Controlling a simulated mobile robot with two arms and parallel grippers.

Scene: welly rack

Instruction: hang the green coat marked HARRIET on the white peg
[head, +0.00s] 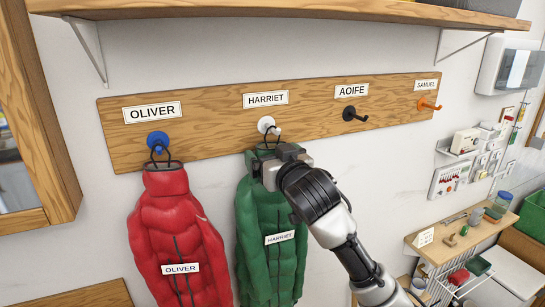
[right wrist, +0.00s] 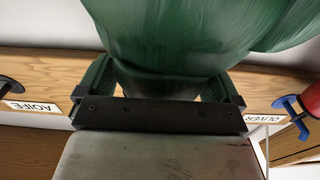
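The green coat marked HARRIET (head: 267,262) hangs upright below the white peg (head: 265,124) in the head view. Its dark loop reaches up to the peg and appears to be over it, though the contact is small. My right gripper (head: 266,172) is at the coat's collar, covering part of it. In the right wrist view the green coat (right wrist: 180,40) passes between the widely spread fingers of my right gripper (right wrist: 160,85), with slim gaps showing beside the collar. My left gripper is not in view.
A red coat marked OLIVER (head: 175,235) hangs close on the left from the blue peg (head: 157,140). The black peg (head: 354,114) and orange peg (head: 428,104) are bare. A wooden shelf (head: 290,9) overhangs above. A small wooden side shelf (head: 465,238) stands at right.

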